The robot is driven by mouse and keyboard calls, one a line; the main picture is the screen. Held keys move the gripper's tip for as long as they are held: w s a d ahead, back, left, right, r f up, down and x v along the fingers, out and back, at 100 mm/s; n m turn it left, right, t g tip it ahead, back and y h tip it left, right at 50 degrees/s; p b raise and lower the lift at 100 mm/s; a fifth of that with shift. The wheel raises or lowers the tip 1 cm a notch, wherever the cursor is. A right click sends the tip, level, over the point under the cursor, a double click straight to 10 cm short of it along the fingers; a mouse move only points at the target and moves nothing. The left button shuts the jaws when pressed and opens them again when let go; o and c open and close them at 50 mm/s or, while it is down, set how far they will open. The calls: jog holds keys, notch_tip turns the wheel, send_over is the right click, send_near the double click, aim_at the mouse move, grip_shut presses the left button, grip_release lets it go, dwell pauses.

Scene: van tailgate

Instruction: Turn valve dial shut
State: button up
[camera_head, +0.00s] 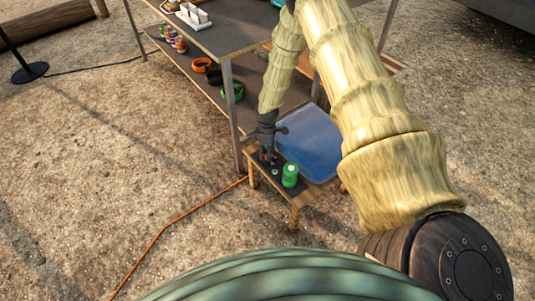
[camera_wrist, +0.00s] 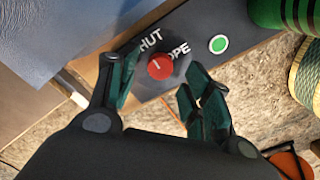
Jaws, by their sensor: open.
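The valve dial (camera_wrist: 160,67) is a red round knob with a short white mark, on a dark panel (camera_wrist: 238,28) in the wrist view. White lettering beside it reads "HUT" to its upper left and "OPE" to its upper right, each partly hidden. My gripper (camera_wrist: 163,76) is open, with one dark green finger on each side of the dial; I cannot tell whether either touches it. In the head view my gripper (camera_head: 267,151) points down over the small wooden stand and hides most of the dial.
A lit green button (camera_wrist: 218,44) is right of the dial, and a green ribbed cylinder (camera_head: 290,175) stands close by. A blue translucent bin (camera_head: 312,145) is just behind the stand. A table leg (camera_head: 232,115) rises at the left. An orange cable (camera_head: 180,217) crosses the ground.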

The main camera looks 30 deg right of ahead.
notch_tip(320, 180, up, 10)
dwell(0.5)
jog(key=shift+f, duration=0.1)
jog(key=s+a+f+m, duration=0.2)
jog(key=s+a+f, duration=0.1)
jog(key=s+a, duration=0.35)
jog(key=s+a+f+m+y, duration=0.1)
jog(key=s+a+f, duration=0.35)
jog(key=s, duration=0.25)
jog(key=s+a+f+m, duration=0.2)
jog(key=s+a, duration=0.4)
jog(key=s, duration=0.1)
jog(key=s+a+m, duration=0.3)
jog(key=s, duration=0.9)
jog(key=s+r+m+h, duration=0.1)
jog(key=s+r, duration=0.1)
jog(key=s, duration=0.6)
notch_tip(320, 180, up, 18)
jog(key=w+p, duration=0.1)
jog(key=p, duration=1.8)
jog(key=shift+r, duration=0.15)
